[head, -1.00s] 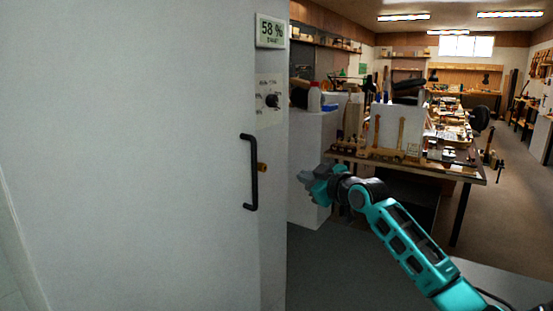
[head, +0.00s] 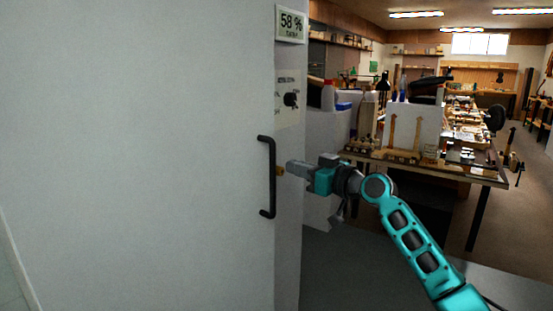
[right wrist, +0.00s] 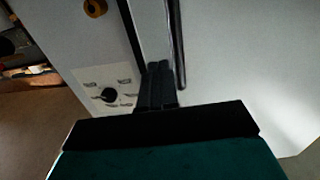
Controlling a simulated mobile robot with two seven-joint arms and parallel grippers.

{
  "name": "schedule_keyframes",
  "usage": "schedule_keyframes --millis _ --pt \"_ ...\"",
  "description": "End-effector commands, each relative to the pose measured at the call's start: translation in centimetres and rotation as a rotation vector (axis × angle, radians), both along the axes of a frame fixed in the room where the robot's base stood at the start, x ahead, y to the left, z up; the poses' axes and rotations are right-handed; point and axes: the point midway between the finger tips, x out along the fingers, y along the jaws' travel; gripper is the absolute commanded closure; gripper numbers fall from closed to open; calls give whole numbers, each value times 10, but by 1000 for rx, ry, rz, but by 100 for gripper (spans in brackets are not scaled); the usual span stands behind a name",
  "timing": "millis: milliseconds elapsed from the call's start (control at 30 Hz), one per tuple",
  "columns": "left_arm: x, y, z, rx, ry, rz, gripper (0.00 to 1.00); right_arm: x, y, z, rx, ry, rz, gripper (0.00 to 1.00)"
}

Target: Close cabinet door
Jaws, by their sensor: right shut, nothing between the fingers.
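The white cabinet door (head: 140,150) fills the left of the head view, with a black upright bar handle (head: 268,178) near its right edge. In the right wrist view a dark line runs between the door (right wrist: 240,60) and the side panel. Whether the door stands slightly ajar is unclear. My left gripper is out of view.
The side panel carries a "58 %" display (head: 290,23) and a dark knob (head: 291,100). A cluttered workbench (head: 430,166) stands behind my right arm.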

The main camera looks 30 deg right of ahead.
Motion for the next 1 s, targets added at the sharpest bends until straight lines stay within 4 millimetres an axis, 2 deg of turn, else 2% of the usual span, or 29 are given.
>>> schedule_keyframes --millis 200,400,1000 --pt "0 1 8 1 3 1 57 37 11 3 4 -2 0 100" --pt "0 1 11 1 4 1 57 58 17 1 0 -1 0 100" --pt "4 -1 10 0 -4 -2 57 64 15 -1 -2 -1 -7 100"
